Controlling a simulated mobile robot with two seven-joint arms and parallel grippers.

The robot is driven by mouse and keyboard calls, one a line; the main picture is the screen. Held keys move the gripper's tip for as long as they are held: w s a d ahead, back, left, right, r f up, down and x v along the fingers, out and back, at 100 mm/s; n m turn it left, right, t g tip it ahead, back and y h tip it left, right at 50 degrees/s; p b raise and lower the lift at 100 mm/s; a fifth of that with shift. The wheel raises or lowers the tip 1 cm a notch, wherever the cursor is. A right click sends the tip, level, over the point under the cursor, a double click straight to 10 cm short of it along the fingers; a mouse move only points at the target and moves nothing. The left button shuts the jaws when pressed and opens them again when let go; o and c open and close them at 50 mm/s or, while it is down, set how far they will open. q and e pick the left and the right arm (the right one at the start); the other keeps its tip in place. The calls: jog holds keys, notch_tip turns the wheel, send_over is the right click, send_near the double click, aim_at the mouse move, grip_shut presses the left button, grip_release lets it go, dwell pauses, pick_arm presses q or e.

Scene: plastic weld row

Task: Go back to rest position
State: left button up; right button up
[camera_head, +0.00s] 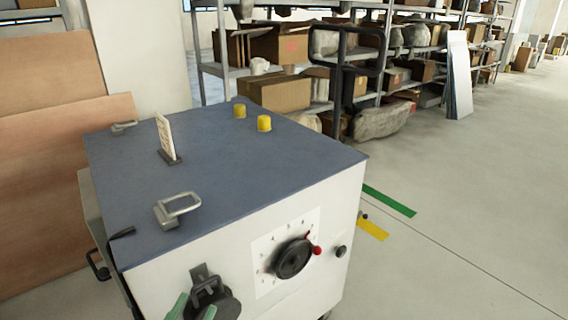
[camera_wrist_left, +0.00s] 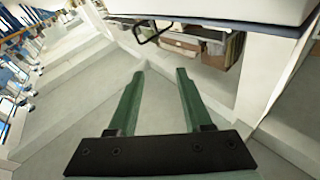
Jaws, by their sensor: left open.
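My left gripper (camera_head: 194,308) shows at the bottom edge of the head view, in front of the white front face of a machine cabinet (camera_head: 225,255). Only its dark wrist and the tips of its green fingers show there. In the left wrist view the left gripper (camera_wrist_left: 160,75) has its two green fingers spread apart, with nothing between them but pale floor behind. My right gripper is in neither view.
The cabinet has a blue-grey top (camera_head: 230,170) with metal handles, two yellow caps (camera_head: 264,123) and a small upright sign (camera_head: 165,136). A black dial (camera_head: 292,258) with a red knob is on its front. Loaded shelves (camera_head: 380,60) stand behind. Floor (camera_head: 480,180) at right is clear.

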pick_arm(q)
jog(key=s+a+f+n+g+y+p, duration=0.1)
jog(key=s+f+n+g+y+p, duration=0.1)
jog(key=s+f+g+p, duration=0.2)
jog(key=s+a+f+n+g+y+p, duration=0.1)
jog(key=s+f+n+g+y+p, duration=0.1)
jog(key=s+f+g+p, duration=0.3)
notch_tip(320, 180, down, 5)
jog(key=g+p, duration=0.1)
jog(key=p, duration=0.3)
jog(key=shift+s, duration=0.25)
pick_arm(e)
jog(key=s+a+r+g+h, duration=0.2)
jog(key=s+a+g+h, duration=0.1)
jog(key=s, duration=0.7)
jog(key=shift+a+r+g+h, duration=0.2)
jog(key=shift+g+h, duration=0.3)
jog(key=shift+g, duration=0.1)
pick_arm(q)
jog(key=shift+r, duration=0.15)
dwell(1.0)
